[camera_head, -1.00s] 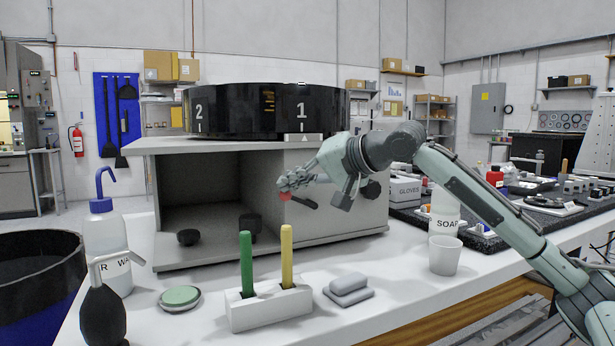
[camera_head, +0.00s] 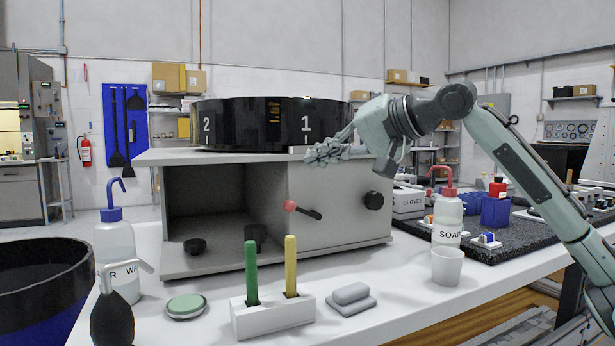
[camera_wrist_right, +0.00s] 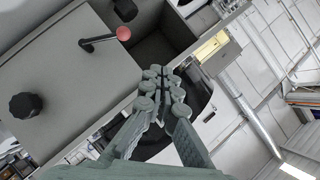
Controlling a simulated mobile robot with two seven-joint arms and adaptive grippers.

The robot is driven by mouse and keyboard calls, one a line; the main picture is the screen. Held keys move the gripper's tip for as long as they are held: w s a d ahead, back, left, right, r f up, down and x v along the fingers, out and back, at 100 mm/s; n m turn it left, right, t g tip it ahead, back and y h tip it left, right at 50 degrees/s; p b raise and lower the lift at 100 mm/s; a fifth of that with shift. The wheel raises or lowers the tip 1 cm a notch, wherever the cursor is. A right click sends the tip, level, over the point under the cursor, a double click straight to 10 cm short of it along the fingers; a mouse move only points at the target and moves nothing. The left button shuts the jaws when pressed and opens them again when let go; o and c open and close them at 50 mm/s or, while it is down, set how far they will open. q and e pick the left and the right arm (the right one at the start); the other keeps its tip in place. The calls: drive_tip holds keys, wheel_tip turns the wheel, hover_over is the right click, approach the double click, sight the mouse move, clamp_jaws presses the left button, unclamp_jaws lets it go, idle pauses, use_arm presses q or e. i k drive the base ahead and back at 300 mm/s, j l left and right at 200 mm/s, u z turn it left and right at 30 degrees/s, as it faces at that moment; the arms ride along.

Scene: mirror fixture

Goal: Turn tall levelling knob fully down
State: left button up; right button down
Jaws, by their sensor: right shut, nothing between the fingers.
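Two black knobs stand in the open bay of the grey fixture (camera_head: 340,232): a taller one (camera_head: 256,238) at the bay's right side and a lower one (camera_head: 195,246) to its left. My right gripper (camera_head: 318,157) is shut and empty, up by the fixture's top front edge, above the red-balled lever (camera_head: 304,210) and apart from the knobs. In the right wrist view its fingers (camera_wrist_right: 163,92) are together. The lever (camera_wrist_right: 102,41) and a black front-panel knob (camera_wrist_right: 25,105) also show there. My left gripper is out of view.
A black numbered drum (camera_head: 265,125) sits on the fixture.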

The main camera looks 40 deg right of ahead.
sight(256, 233)
drive_tip(key=k+l, duration=0.15)
drive_tip(key=k, duration=0.35)
drive_tip(key=k+l, duration=0.2)
drive_tip(key=k, duration=0.25)
